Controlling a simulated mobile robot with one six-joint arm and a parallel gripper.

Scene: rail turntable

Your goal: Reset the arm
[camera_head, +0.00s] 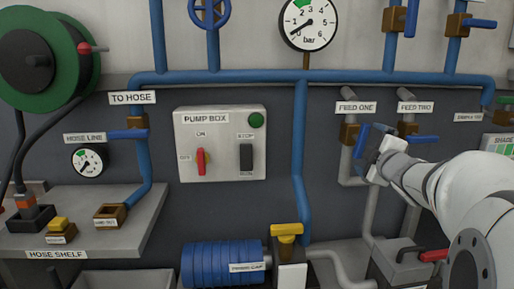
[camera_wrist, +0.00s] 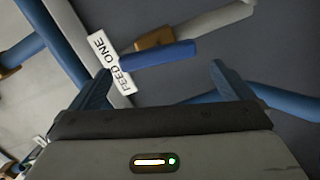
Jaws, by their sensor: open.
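My gripper (camera_head: 362,141) is in front of the feed pipes at the right of the head view, at the end of my white arm. Its blue jaws are open, and the wrist view (camera_wrist: 163,78) shows nothing between the fingertips. Beyond them in the wrist view is the FEED ONE valve's blue handle (camera_wrist: 158,53), with its brass body (camera_wrist: 153,39) and the FEED ONE label (camera_wrist: 112,65).
The FEED TWO valve handle (camera_head: 423,139) lies sideways near my wrist. A red-handled grey box (camera_head: 398,262) is below my arm. The pump box (camera_head: 221,165), blue pipes (camera_head: 301,160) and hose shelf (camera_head: 135,220) stand left.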

